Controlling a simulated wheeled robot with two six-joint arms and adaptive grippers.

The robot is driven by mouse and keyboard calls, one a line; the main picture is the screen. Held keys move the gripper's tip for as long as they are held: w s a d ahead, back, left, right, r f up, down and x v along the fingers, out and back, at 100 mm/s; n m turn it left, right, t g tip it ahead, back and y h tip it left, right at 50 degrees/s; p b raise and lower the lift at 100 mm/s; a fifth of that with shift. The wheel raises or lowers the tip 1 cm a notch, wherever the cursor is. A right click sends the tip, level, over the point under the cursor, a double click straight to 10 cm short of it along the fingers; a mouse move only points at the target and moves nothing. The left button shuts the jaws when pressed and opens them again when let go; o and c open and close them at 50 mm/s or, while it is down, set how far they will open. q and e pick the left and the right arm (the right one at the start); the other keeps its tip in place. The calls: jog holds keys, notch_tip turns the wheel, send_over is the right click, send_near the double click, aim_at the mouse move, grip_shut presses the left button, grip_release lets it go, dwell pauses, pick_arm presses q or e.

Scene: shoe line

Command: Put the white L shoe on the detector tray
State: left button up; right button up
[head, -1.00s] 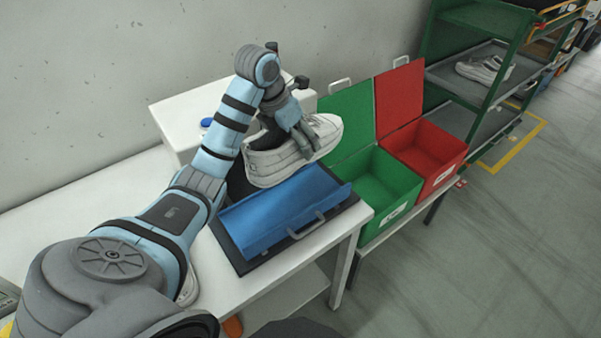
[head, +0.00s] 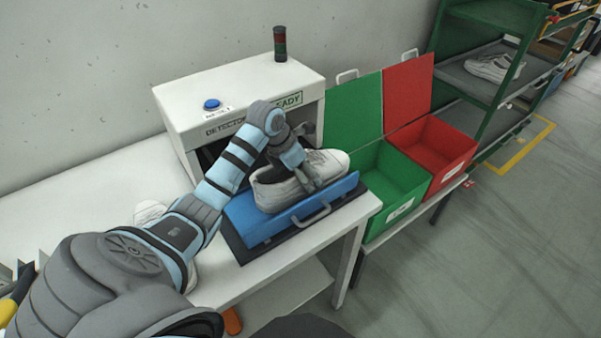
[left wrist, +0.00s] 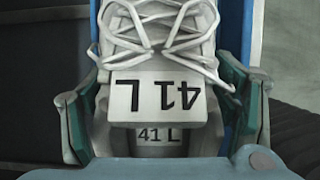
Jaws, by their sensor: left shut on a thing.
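The white L shoe (head: 279,193) is over the blue detector tray (head: 250,229), low in it, toe pointing right. I cannot tell whether its sole touches the tray floor. My left gripper (head: 311,181) is shut on the shoe from above. In the left wrist view the shoe (left wrist: 157,45) lies between the two fingers (left wrist: 165,118), and its tongue tag reads 41 L. The tray's blue edge also shows beside the shoe there. My right gripper is not in view.
The white detector box (head: 235,88) stands behind the tray, with a blue button (head: 211,104) and signal tower (head: 280,43). Open green (head: 385,188) and red (head: 436,150) bins stand to the right. A rack (head: 481,85) holds another white shoe pair (head: 495,68). Another shoe (head: 149,212) is partly hidden by my arm.

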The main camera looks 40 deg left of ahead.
pick_arm(q)
jog(key=shift+s+r, duration=0.15)
jog(key=shift+s, duration=0.5)
jog(key=o, duration=1.2)
jog(key=shift+a+f, duration=0.1)
jog(key=shift+f, duration=0.1)
jog(key=shift+c, duration=0.2)
jog(key=shift+o, duration=0.2)
jog(key=shift+w, duration=0.25)
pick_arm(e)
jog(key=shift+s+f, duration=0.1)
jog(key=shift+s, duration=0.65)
pick_arm(q)
jog(key=v, duration=1.2)
jog(key=shift+s+r, duration=0.15)
jog(key=shift+r, duration=0.05)
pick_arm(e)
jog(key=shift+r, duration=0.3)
pick_arm(q)
jog(key=shift+f, duration=0.1)
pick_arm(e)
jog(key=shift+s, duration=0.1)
